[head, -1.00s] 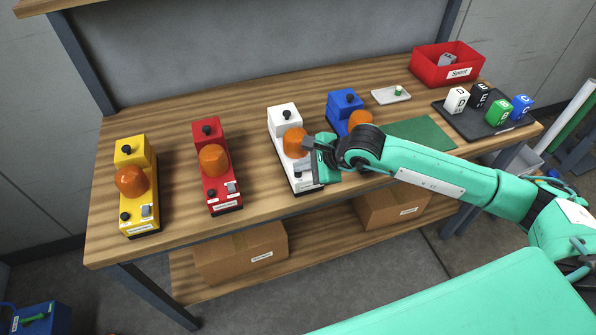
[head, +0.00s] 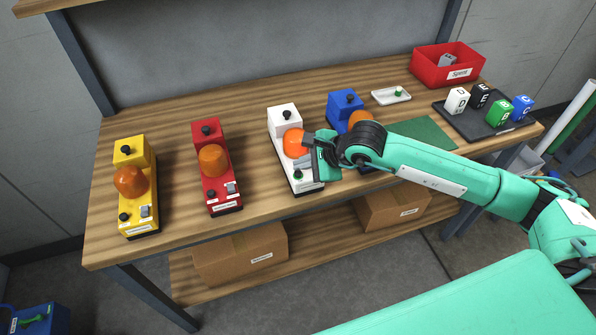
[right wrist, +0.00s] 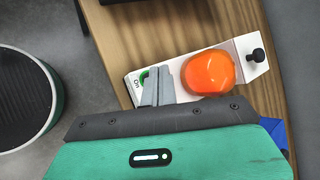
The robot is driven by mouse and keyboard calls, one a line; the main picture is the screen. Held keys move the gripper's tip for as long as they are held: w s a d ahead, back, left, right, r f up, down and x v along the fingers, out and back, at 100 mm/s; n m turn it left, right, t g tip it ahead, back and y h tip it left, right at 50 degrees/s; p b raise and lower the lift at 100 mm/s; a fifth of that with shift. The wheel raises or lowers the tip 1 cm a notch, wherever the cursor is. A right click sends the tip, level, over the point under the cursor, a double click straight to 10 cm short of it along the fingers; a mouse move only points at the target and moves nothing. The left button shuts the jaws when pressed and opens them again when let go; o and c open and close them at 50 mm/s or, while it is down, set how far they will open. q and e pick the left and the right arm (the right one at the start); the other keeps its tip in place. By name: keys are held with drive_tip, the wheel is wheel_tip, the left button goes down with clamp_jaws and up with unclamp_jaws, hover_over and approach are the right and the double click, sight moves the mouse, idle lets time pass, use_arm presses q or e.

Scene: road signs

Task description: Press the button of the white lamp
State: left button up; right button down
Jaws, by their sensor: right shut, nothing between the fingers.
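The white lamp (head: 285,119) stands on the table between the red lamp and the blue lamp. Its orange dome (head: 294,143) looks brighter than the other domes and also shows in the right wrist view (right wrist: 208,73). A green button (head: 298,175) shows at its front end. In the right wrist view the closed fingers of my right gripper (right wrist: 158,84) are over the lamp's front end, right beside the green button (right wrist: 146,75) and partly covering it. An "On" label shows there. I cannot tell whether the fingertips touch the button. My left gripper is not in view.
The yellow lamp (head: 139,215) and red lamp (head: 205,135) stand to the left, the blue lamp (head: 345,102) just to the right behind my arm. Farther right are a green mat (head: 425,132), a black tray (head: 480,128) with lettered cubes, a white tray (head: 391,95) and a red bin (head: 447,78).

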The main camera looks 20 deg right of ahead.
sight(302, 177)
wheel_tip(302, 177, up, 6)
drive_tip(key=shift+p, duration=1.1)
